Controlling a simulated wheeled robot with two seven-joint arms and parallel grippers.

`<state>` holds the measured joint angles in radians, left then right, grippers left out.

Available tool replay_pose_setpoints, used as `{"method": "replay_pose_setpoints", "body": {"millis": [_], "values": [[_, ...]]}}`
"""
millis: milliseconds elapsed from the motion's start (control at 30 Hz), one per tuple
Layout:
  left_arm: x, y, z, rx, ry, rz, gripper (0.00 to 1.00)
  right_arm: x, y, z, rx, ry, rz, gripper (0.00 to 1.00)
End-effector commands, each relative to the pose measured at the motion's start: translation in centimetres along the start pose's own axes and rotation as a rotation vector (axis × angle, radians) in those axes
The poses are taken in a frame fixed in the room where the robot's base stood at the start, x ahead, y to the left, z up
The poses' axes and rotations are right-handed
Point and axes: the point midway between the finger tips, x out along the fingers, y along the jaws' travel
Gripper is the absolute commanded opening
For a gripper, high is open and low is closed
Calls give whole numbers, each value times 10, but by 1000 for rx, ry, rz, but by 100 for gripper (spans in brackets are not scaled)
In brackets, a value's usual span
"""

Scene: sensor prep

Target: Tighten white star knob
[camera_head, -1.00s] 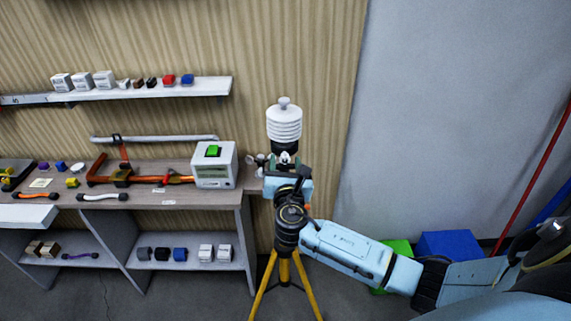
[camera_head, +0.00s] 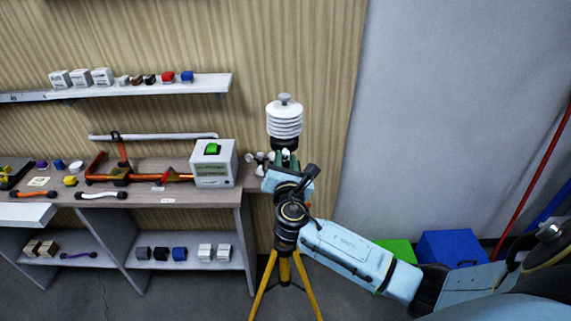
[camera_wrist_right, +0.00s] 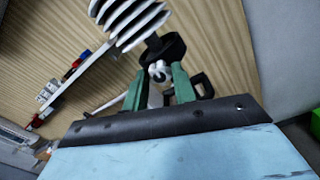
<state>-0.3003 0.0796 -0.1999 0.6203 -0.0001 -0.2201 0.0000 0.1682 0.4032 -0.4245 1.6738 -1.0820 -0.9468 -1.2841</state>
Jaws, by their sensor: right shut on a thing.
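The white star knob (camera_wrist_right: 159,75) sits below the black clamp (camera_wrist_right: 163,50) in the right wrist view, partly hidden by my gripper. My right gripper (camera_wrist_right: 159,88) has its green fingers on either side of the knob and is shut on it. In the head view my right gripper (camera_head: 286,158) is just under the white ribbed sensor (camera_head: 284,117), and my wrist hides the knob. The sensor stands upright above the yellow tripod (camera_head: 264,285). My left gripper is not in view.
A workbench (camera_head: 225,199) with tools and a white box (camera_head: 213,166) stands left of the tripod. A wall shelf (camera_head: 130,90) holds small boxes. Green (camera_head: 397,249) and blue (camera_head: 450,247) bins stand on the floor at the right, behind my arm.

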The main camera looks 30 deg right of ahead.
Motion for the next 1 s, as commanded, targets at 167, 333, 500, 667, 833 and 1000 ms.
{"method": "replay_pose_setpoints", "body": {"millis": [167,333,500,667,833,1000], "values": [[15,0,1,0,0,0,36,0,-1,-4,167,-6,0,4],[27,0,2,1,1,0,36,-1,-2,-4,329,-11,2,4],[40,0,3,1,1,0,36,-1,-2,-4,492,-18,3,4],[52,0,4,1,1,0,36,-1,-1,-5,645,-23,3,4],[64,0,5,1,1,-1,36,-1,-2,-5,805,-30,4,4],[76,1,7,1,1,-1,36,-1,-1,-5,968,-35,4,4]]}}
